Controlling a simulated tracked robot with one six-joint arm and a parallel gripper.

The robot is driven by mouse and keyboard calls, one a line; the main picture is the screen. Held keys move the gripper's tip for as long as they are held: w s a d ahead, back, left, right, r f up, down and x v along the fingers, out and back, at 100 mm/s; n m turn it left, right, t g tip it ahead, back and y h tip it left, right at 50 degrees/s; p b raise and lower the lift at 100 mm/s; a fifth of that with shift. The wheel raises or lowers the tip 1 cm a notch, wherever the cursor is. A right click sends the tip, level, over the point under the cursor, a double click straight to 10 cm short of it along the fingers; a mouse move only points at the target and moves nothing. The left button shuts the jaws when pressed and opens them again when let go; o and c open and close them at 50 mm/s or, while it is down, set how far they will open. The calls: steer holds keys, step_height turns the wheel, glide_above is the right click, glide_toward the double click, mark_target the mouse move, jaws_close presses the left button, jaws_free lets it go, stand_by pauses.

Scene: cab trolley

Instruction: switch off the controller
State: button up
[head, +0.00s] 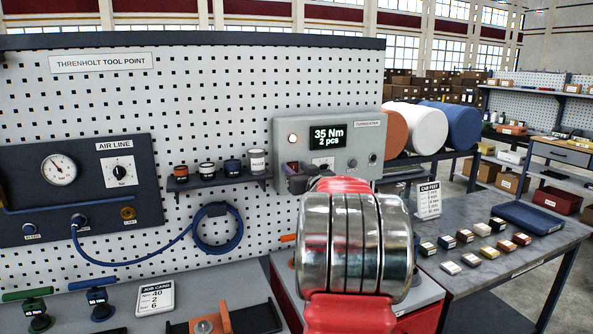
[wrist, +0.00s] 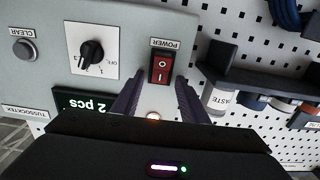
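The controller (head: 350,139) is a grey box on the pegboard. Its display (head: 327,138) is lit and reads "35 Nm 2 pcs", and a lamp (wrist: 153,116) glows beside it. In the wrist view, which is upside down, the red rocker switch (wrist: 162,66) marked O and I sits under the label POWER; which side is pressed in is unclear. A black knob (wrist: 92,53) and a CLEAR button (wrist: 25,50) are beside it. My gripper (wrist: 160,79) is open and empty, its fingers apart in front of the panel near the rocker. In the head view my gripper (head: 297,180) partly hides the controller's lower left.
A small shelf (head: 217,181) with several pots is left of the controller. The air line panel (head: 82,190) with gauge and blue hose is farther left. A side table (head: 475,280) with several small blocks and a blue tray (head: 527,217) stands right.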

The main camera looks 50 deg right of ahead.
steer(key=shift+c, duration=0.4)
jaws_close()
steer(key=shift+f, duration=0.15)
steer(key=shift+a+f+t+h, duration=0.1)
steer(key=shift+f+t+h, duration=0.15)
steer(key=shift+t, duration=0.35)
steer(key=shift+s+f+t+h, duration=0.1)
steer(key=shift+f+t+h, duration=0.1)
steer(key=shift+t+h, duration=0.45)
steer(key=shift+f+t+h, duration=0.2)
steer(key=shift+t+h, duration=0.1)
steer(key=shift+t, duration=0.55)
steer(key=shift+o, duration=0.4)
jaws_free()
steer(key=shift+s, duration=0.1)
